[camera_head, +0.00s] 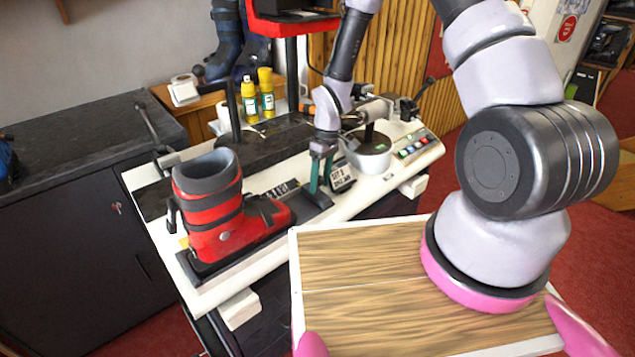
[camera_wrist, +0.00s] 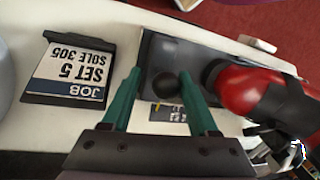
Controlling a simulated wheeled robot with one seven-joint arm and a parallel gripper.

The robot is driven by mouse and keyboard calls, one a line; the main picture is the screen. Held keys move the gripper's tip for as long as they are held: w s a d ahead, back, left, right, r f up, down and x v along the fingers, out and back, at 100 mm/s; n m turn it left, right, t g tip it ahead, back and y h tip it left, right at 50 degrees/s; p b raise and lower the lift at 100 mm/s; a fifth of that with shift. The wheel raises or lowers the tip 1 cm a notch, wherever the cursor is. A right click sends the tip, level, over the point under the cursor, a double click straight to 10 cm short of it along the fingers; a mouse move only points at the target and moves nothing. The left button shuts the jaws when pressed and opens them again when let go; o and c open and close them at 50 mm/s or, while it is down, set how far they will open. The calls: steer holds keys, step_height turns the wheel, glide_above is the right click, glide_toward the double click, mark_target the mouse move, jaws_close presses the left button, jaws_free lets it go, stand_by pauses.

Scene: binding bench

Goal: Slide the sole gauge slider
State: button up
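The sole gauge is a dark track (camera_head: 312,203) on the white bench, running up to the toe of a red and grey ski boot (camera_head: 215,230). In the wrist view its dark plate (camera_wrist: 205,62) carries a round black slider knob (camera_wrist: 167,86). A small scale label (camera_wrist: 167,112) lies beside it, partly hidden. My gripper (camera_head: 322,188) points down over the gauge with green fingers apart. In the wrist view the fingers (camera_wrist: 160,75) stand on either side of the knob; the right one looks very close, contact cannot be told. The red boot toe (camera_wrist: 245,88) is just right.
A job card (camera_head: 341,176) stands close to my gripper; in the wrist view the card (camera_wrist: 72,72) reads SET 5, SOLE 305. A grey round pot (camera_head: 372,160) and a button panel (camera_head: 415,145) are to the right. A wooden-topped surface (camera_head: 370,260) fills the foreground.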

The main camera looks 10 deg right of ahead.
stand_by(0.5)
step_height(320, 180, up, 11)
steer(key=w+d, duration=0.1)
steer(key=shift+w+d+f, duration=0.15)
steer(key=shift+f, duration=0.05)
steer(key=s+d+r+m+t, duration=0.2)
steer(key=d+r+m, duration=0.15)
steer(key=r, duration=0.75)
steer(key=s+d+r+m+t, duration=0.1)
steer(key=d+r+m+t, duration=0.3)
steer(key=r, duration=0.8)
steer(key=s+d+r+m+t, duration=0.1)
steer(key=s+d+r+m, duration=0.1)
steer(key=s+r, duration=0.4)
steer(key=s+d+r+m+t, duration=0.1)
steer(key=s+d+r+m, duration=0.2)
steer(key=s+r, duration=0.4)
steer(key=shift+s+d+m+t, duration=0.4)
steer(key=shift+s+d, duration=0.3)
steer(key=shift+d, duration=0.1)
